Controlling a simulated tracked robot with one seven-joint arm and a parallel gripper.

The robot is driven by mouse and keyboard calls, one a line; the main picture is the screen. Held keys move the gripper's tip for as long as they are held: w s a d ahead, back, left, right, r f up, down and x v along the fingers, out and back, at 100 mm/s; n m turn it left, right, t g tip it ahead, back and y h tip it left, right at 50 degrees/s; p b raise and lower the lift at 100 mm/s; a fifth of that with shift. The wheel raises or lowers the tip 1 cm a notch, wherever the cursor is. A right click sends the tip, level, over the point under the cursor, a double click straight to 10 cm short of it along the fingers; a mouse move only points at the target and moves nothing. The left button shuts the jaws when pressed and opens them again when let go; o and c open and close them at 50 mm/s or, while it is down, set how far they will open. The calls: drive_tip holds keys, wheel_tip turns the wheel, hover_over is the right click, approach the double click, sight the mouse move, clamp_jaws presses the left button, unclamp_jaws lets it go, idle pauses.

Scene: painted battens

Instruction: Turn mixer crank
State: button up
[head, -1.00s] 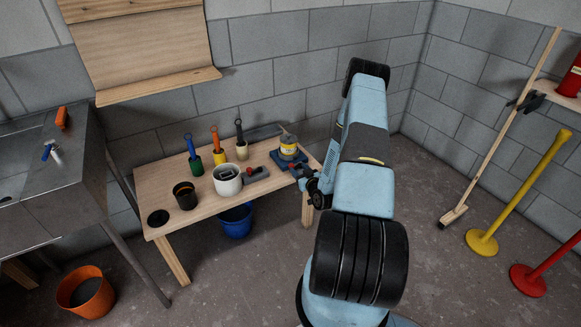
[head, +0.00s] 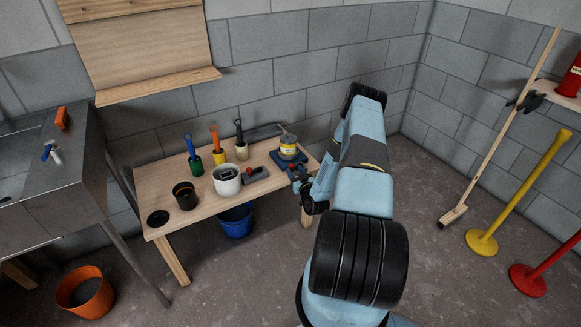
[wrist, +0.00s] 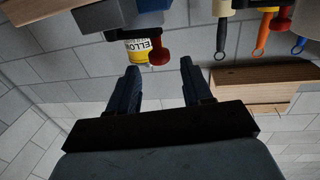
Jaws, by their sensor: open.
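The mixer has a blue base (head: 278,160) at the right end of the wooden table, with a grey, yellow-labelled can (head: 288,150) on it. In the wrist view, which is upside down, the yellow label (wrist: 134,48) shows just beyond my fingers. A red knob (wrist: 158,52), apparently the crank's handle, stands beside the can. My gripper (wrist: 159,72) is open and empty, its two dark fingers pointing toward the knob with a gap between them and no visible contact. In the head view my gripper (head: 296,173) is by the table's right edge, and the crank is hard to make out there.
On the table (head: 222,205) stand a white pot (head: 227,184), a black cup (head: 185,198), a grey tool with a red knob (head: 256,175) and several handled brushes or tools. A blue bucket (head: 236,222) is underneath. A broom and posts stand at right.

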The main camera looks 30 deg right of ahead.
sight(291, 167)
drive_tip(key=shift+w+d, duration=0.15)
drive_tip(key=shift+w, duration=1.2)
drive_tip(key=shift+w+d, duration=0.1)
drive_tip(key=shift+w, duration=1.2)
clamp_jaws()
drive_tip(key=shift+a, duration=0.25)
